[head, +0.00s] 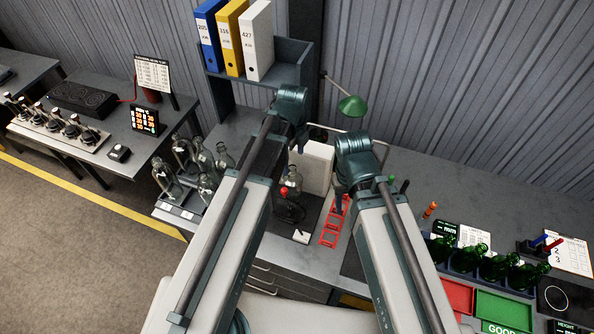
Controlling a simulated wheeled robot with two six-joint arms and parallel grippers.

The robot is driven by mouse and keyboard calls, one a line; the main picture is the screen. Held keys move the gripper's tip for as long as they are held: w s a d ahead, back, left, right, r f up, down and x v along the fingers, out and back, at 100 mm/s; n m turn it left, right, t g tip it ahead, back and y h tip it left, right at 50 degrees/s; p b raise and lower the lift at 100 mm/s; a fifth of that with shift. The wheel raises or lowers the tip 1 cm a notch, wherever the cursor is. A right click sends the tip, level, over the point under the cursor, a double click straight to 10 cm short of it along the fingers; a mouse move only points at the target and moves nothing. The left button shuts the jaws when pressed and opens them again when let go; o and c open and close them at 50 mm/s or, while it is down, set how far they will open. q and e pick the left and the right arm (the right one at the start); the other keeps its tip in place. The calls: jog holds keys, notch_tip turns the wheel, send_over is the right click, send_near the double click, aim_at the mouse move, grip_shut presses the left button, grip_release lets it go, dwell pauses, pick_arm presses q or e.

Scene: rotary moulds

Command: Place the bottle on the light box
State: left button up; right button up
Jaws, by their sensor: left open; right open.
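A clear bottle (292,179) stands upright near the middle of the bench, by a dark round fixture (289,209). A white box-like panel (318,165), which looks like the light box, stands just behind and right of it. My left gripper (300,138) hangs small and dark below its teal wrist, above and behind the bottle, apart from it. My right gripper (339,205) points down beside the panel's right side, close to a red ladder-like frame. Both are open and look empty. My arm links hide part of the bench.
Several clear bottles (188,168) stand in a rack at left. Several green bottles (493,265) lie in a holder at right, behind a red tray (458,296) and a green tray (504,311). A green lamp (352,105) and a binder shelf (291,50) stand behind. The red frame (331,238) lies centre right.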

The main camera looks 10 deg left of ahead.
pick_arm(q)
jog(key=s+d+n+y, duration=0.1)
jog(key=s+d+n, duration=0.4)
jog(key=s+n, duration=0.8)
jog(key=shift+s+n, duration=0.15)
jog(key=shift+n, duration=2.65)
jog(key=shift+s, duration=0.1)
